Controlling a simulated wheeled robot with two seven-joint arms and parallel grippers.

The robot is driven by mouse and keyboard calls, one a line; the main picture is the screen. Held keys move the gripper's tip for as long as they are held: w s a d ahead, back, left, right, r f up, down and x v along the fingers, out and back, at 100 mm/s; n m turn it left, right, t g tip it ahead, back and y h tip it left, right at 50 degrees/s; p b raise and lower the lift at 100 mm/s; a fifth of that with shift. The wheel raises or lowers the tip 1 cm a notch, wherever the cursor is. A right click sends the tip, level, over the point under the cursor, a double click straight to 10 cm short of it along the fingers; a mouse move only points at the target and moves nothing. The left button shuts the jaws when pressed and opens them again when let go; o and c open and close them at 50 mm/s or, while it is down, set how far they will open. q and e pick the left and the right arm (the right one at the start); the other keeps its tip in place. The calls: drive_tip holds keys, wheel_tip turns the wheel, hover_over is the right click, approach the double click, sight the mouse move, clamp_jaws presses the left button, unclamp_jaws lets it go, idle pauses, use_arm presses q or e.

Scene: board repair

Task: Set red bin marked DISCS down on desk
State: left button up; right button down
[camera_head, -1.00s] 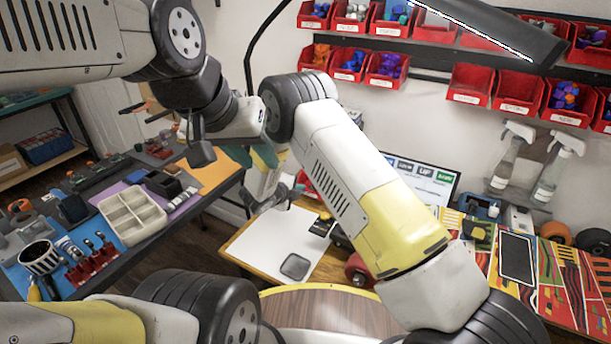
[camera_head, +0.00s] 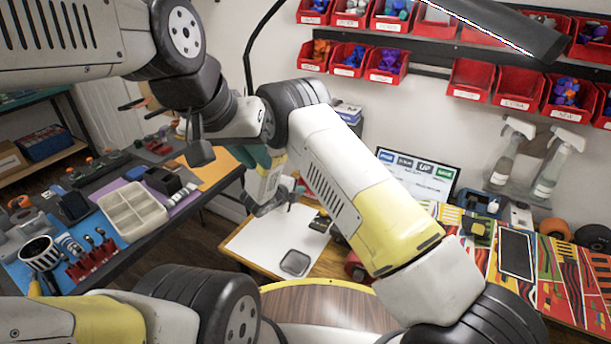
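I cannot pick out the red bin marked DISCS, because the bin labels are too small to read. Several red bins (camera_head: 470,82) hang on the wall rails. The desk (camera_head: 240,255) is wooden and partly hidden behind my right arm. My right gripper (camera_head: 268,205) hangs over the far left part of the desk, above a white sheet (camera_head: 262,240). Its fingers are small and partly covered, and no bin shows clearly in them. My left gripper (camera_head: 165,128) is at the upper left, away from the desk; its fingers are dark and unclear.
A dark pad (camera_head: 295,263) lies on the sheet's front part. A monitor (camera_head: 418,176), spray bottles (camera_head: 552,170) and a tablet (camera_head: 516,255) stand or lie to the right. A side bench with a divided tray (camera_head: 132,212) is at left. The sheet's middle looks clear.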

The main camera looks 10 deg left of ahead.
drive_tip(key=shift+s+a+f, duration=0.15)
drive_tip(key=shift+a+f, duration=0.05)
drive_tip(key=shift+f, duration=0.2)
drive_tip(key=c, duration=1.6)
unclamp_jaws()
